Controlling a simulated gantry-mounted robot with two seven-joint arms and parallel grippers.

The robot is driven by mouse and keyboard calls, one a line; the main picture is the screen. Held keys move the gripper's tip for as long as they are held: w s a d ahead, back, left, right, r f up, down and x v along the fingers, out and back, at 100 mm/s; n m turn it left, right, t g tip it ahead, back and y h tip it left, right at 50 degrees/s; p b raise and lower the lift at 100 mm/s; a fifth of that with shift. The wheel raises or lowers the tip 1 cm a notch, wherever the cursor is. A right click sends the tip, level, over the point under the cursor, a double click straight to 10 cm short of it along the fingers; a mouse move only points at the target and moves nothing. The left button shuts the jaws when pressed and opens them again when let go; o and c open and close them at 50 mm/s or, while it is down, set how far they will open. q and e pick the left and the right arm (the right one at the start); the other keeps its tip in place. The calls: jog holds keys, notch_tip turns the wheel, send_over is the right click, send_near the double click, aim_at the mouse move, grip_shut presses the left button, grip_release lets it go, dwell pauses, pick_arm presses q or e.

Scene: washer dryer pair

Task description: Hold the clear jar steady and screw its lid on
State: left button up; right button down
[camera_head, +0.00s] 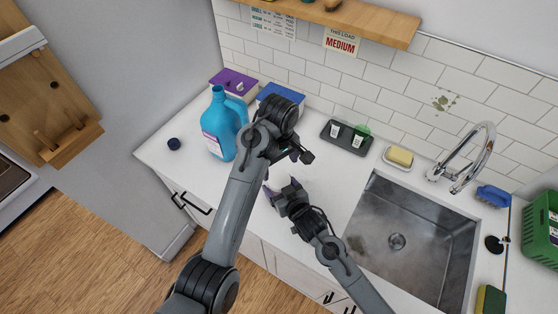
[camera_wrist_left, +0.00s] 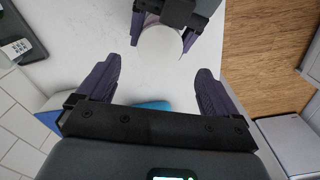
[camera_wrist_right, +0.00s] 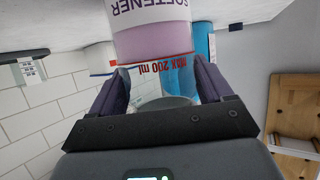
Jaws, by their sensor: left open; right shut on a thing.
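A clear piece with red "max 200 ml" print (camera_wrist_right: 178,78) lies between the fingers of my right gripper (camera_wrist_right: 163,74) in the right wrist view. Directly beyond it is a white and lavender piece marked SOFTENER (camera_wrist_right: 152,40); I cannot tell whether the two are joined. In the left wrist view a round white face (camera_wrist_left: 160,46) shows between the right gripper's purple fingers; whether it is the lid is unclear. My left gripper (camera_wrist_left: 156,75) is open and empty, facing that white face and apart from it. In the head view my left gripper (camera_head: 302,154) is above and right of my right gripper (camera_head: 281,190).
A blue bottle (camera_head: 213,138) stands left of my arms, with a small dark blue round thing (camera_head: 174,144) further left. A dark tray (camera_head: 345,137) and a yellow sponge (camera_head: 400,156) lie behind. The sink (camera_head: 397,242) is at right. The counter's left end is mostly clear.

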aim_at(280, 179)
pick_arm(q)
jog(key=shift+f, duration=3.65)
jog(key=c, duration=1.1)
jog(key=m, duration=0.5)
jog(key=shift+m, duration=0.3)
jog(key=m, duration=0.4)
jog(key=o, duration=1.2)
